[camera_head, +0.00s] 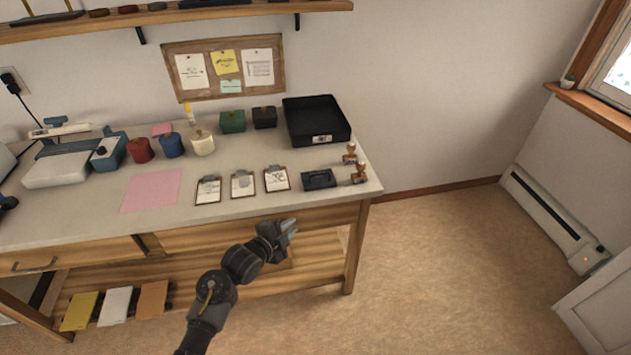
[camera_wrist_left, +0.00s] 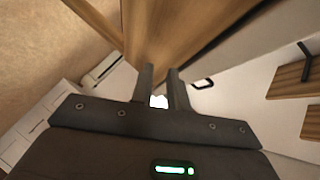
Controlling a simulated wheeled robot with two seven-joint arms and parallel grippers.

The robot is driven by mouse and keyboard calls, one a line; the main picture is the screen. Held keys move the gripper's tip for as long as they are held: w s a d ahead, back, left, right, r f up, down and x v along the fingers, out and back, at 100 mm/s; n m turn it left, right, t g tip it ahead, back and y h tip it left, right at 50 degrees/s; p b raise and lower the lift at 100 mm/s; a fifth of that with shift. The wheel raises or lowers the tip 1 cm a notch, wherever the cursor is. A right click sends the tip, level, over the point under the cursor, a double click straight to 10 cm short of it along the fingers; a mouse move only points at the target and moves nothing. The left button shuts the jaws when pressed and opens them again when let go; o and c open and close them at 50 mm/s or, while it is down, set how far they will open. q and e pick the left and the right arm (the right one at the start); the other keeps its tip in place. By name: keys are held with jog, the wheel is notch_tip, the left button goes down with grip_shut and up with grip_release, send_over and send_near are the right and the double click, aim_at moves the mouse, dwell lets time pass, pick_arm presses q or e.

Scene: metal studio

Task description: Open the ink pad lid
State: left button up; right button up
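The ink pad (camera_head: 318,180) is a small dark flat case near the front right edge of the workbench. Its lid looks closed. My left gripper (camera_head: 290,228) is in front of the bench, lower and to the left of the ink pad, not touching it. In the left wrist view its two fingers (camera_wrist_left: 159,88) stand apart with a gap between them and hold nothing. I cannot pick out the ink pad for certain in the left wrist view. My right gripper is not in view.
The workbench (camera_head: 95,222) has a wooden front edge. Two wooden stamps (camera_head: 358,174) stand right of the ink pad, and several clipboards (camera_head: 242,184) lie left of it. A black tray (camera_head: 317,121) is behind. The floor (camera_head: 440,270) to the right is clear.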

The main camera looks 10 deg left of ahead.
aim_at(318, 175)
pick_arm(q)
notch_tip(318, 175, up, 11)
jog(key=w+d+m+t+h, duration=0.1)
jog(key=w+m+t, duration=0.1)
jog(key=m, duration=0.2)
jog(key=x, duration=1.1)
jog(key=shift+s+d, duration=0.2)
jog(key=shift+d, duration=0.05)
grip_shut()
